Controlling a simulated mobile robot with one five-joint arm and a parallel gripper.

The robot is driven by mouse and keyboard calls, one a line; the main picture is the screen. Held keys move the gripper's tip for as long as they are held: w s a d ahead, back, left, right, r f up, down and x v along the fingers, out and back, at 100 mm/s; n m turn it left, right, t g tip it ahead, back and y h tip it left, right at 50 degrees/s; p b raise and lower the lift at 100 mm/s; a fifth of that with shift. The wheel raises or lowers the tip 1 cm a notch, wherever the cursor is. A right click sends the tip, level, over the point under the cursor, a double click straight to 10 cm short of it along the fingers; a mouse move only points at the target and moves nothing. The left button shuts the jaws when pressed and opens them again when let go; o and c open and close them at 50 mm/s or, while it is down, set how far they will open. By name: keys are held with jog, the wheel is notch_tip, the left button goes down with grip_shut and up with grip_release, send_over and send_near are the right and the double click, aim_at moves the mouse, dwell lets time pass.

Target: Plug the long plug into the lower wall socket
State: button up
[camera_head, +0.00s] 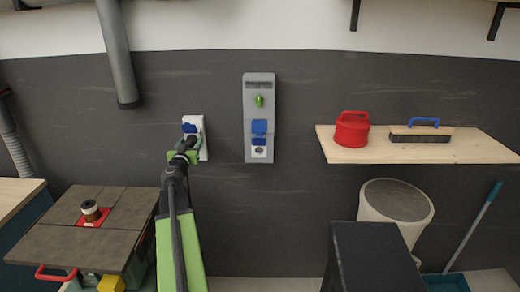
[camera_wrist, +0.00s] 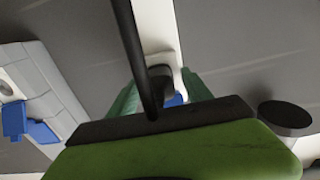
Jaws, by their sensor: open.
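The white wall socket box (camera_head: 203,135) is on the dark wall with a blue cover (camera_head: 190,128) at its upper part. A dark plug (camera_head: 191,142) is against its lower part; a black cable runs from it towards me along my arm. The plug (camera_wrist: 160,76) also shows in the wrist view, between my green fingers and against the white box (camera_wrist: 157,25). My gripper (camera_head: 184,152) is open around the plug, a finger on each side. The plug's front and the socket hole are hidden, so I cannot tell how deep it sits.
A grey pipe (camera_head: 118,60) hangs upper left. A work table (camera_head: 75,240) is lower left. A wooden shelf (camera_head: 350,154) carries a red canister (camera_head: 352,130) and a brush (camera_head: 420,133). A bin (camera_head: 395,205) stands lower right.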

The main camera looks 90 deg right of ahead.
dwell(0.3)
grip_shut()
dwell(0.3)
jog(key=shift+a, duration=0.1)
jog(key=a, duration=0.5)
jog(key=shift+s+a, duration=0.15)
jog(key=shift+a, duration=0.25)
dwell(0.8)
